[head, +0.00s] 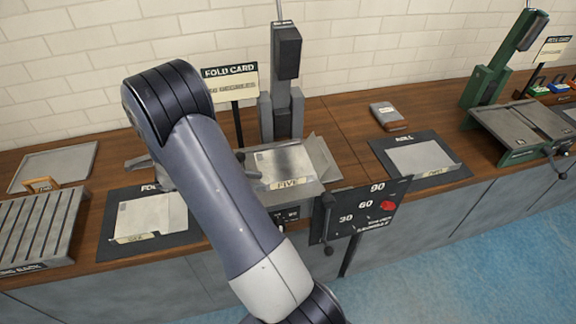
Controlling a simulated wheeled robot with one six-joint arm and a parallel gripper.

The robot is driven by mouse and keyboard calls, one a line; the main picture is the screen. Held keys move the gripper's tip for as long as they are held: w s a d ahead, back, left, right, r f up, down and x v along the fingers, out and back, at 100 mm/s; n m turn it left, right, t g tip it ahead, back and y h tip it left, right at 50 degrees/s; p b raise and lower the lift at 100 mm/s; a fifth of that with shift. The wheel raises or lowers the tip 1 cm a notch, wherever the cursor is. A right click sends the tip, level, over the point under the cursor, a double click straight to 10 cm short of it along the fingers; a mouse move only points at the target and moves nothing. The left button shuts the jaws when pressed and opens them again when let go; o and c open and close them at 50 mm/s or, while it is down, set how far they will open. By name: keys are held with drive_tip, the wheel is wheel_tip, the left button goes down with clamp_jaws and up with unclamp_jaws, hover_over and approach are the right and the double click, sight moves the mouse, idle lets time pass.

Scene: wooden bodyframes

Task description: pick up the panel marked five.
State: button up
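The panel marked FIVE (284,163) is a pale grey sheet with a darker smudge and a cream label at its front edge. It lies on the grey bed of the bending machine (287,60), just right of my arm, with a raised flap or plate at its right side. My arm crosses the middle of the view and covers the bed's left part.
Other labelled panels lie on dark mats, one at left (148,216) and one at right (422,157). A black angle board (362,212) with a red knob stands in front. A slotted rack (38,226) is far left, a green machine (495,85) far right.

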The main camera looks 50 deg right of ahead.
drive_tip(key=x, duration=0.2)
drive_tip(key=p+x, duration=0.1)
drive_tip(key=x, duration=0.3)
drive_tip(key=shift+s+r+p, duration=0.35)
drive_tip(key=shift+s+r, duration=0.05)
drive_tip(key=shift+s+d+f, duration=0.1)
drive_tip(key=shift+d+f, duration=0.1)
clamp_jaws()
